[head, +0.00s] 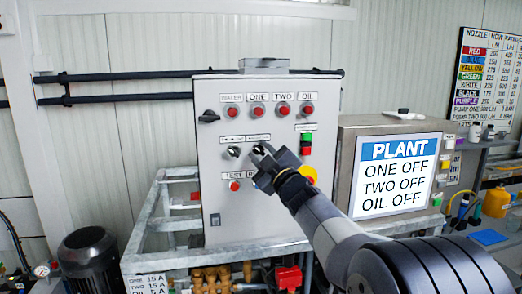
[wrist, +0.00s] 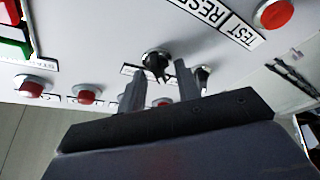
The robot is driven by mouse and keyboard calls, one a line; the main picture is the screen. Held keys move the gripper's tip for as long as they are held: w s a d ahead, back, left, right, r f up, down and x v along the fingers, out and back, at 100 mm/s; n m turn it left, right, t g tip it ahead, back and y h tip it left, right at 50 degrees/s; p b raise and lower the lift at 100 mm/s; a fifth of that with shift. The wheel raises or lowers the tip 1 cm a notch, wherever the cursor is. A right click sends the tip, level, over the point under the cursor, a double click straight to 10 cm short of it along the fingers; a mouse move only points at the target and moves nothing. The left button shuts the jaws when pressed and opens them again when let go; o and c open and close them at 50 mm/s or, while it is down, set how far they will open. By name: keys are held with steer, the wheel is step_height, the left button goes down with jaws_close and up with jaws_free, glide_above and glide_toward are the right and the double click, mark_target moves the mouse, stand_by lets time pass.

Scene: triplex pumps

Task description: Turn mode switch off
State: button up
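Two black rotary switches sit side by side on the grey control panel (head: 218,205); their small labels are too blurred to read, so I cannot tell which is the mode switch. The left switch (head: 233,152) is clear of my gripper in the head view. My gripper (head: 262,156) is at the right switch and partly hides it. In the wrist view, my gripper (wrist: 160,82) is open, with the right switch (wrist: 157,60) showing between its fingertips; contact cannot be told. The left switch (wrist: 204,75) is partly behind the right finger there.
A row of red buttons (head: 258,110) runs above the switches. A green and red button pair (head: 306,143) is to the right and a red test button (head: 235,186) below. The PLANT screen (head: 397,175) reads ONE OFF, TWO OFF, OIL OFF. A metal frame (head: 150,228) surrounds the panel's base.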

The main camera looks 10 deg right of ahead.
steer(key=shift+w, duration=0.1)
steer(key=shift+c, duration=0.2)
jaws_close()
steer(key=shift+f+m+b, duration=0.1)
steer(key=shift+m+b, duration=0.2)
steer(key=shift+b, duration=0.1)
steer(key=shift+a+f+m+t+h+b, duration=0.15)
steer(key=shift+m+t+h+b, duration=0.25)
steer(key=shift+m+b, duration=0.8)
steer(key=m+t+h+b, duration=0.1)
steer(key=m+h+b, duration=0.1)
steer(key=m+b, duration=0.2)
steer(key=shift+f+m+b, duration=0.1)
steer(key=shift+m+b, duration=0.25)
steer(key=shift+m, duration=0.05)
steer(key=m+h+b, duration=0.1)
steer(key=m+b, duration=0.1)
steer(key=m+h+b, duration=0.1)
steer(key=m+b, duration=0.1)
steer(key=shift+r+h, duration=0.2)
steer(key=shift+h, duration=0.1)
steer(key=shift+r+m, duration=0.15)
steer(key=shift+m, duration=0.35)
steer(key=shift+o, duration=0.2)
jaws_free()
